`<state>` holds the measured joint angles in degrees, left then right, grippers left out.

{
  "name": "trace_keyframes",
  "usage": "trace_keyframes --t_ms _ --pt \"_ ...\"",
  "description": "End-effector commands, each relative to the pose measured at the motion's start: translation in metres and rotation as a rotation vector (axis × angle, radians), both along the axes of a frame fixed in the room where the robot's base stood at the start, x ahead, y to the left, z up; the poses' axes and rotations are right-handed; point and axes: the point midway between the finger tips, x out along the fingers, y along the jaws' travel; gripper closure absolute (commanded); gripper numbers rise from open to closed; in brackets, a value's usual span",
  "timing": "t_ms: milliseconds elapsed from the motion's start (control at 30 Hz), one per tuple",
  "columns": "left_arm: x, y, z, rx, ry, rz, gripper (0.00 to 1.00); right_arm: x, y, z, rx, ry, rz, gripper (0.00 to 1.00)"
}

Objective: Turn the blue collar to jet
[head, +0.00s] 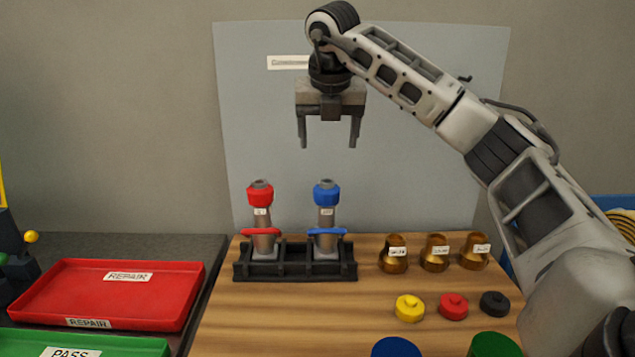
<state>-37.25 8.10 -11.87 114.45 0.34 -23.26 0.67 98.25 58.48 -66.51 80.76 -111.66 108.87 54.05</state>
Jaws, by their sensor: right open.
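The blue collar (326,193) sits around the top of the right-hand nozzle (325,217), which stands upright in a black rack (294,272). A small white label is on the nozzle below the collar; I cannot read it. A blue winged piece (327,231) is lower on the same nozzle. A red collar (260,194) tops the matching nozzle (262,218) to the left. My right gripper (329,144) points down with its fingers apart and empty, above the blue collar and clear of it. My left gripper is not in view.
Several brass cups (393,262) with labels stand right of the rack. Yellow (409,308), red (453,306) and black (494,304) discs lie before them. A red REPAIR tray (105,290) and green PASS tray (130,347) are at left. The wooden table before the rack is clear.

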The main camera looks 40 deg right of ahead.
Motion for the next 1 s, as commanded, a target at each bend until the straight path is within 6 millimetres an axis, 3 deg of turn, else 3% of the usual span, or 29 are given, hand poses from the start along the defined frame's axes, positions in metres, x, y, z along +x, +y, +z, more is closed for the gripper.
trace_keyframes --t_ms 200,600,800,1000 --pt "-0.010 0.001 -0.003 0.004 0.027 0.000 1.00 0.013 -0.012 -0.044 -0.001 0.007 -0.001 0.28" --pt "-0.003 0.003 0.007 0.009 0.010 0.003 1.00 0.035 -0.030 -0.113 0.001 0.005 0.001 0.28" --pt "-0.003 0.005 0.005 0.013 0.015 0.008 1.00 0.040 -0.033 -0.126 0.000 0.003 0.001 0.28" --pt "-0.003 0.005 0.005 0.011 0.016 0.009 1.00 0.040 -0.033 -0.128 0.000 0.001 0.002 0.28"
